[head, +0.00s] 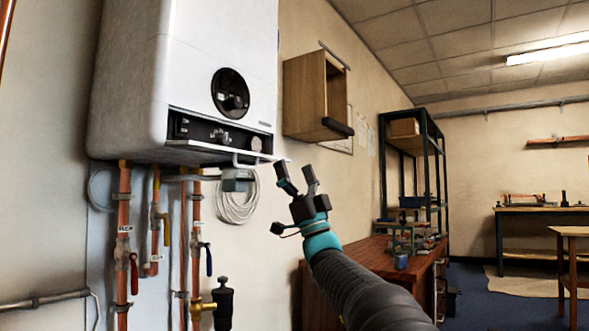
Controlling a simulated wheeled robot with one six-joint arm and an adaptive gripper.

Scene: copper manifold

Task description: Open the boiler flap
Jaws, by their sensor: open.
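The white boiler (185,70) hangs on the wall at the left in the head view. A dark control panel with knobs (215,132) shows in a recess near its bottom. The boiler flap (225,153) shows as a thin white plate along the lower edge of this recess, jutting outward and seen nearly edge-on. A pale handle-like bar (250,163) is at its right part. My gripper (295,172) is open and empty, with its fingers pointing up. In the picture it is just right of the flap's right end, with a small gap between them.
Copper pipes with valves (124,235) run down below the boiler. A coiled grey hose (237,205) hangs on the wall. An open wooden wall box (308,95) is above my gripper. A wooden bench (385,262) stands behind my arm.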

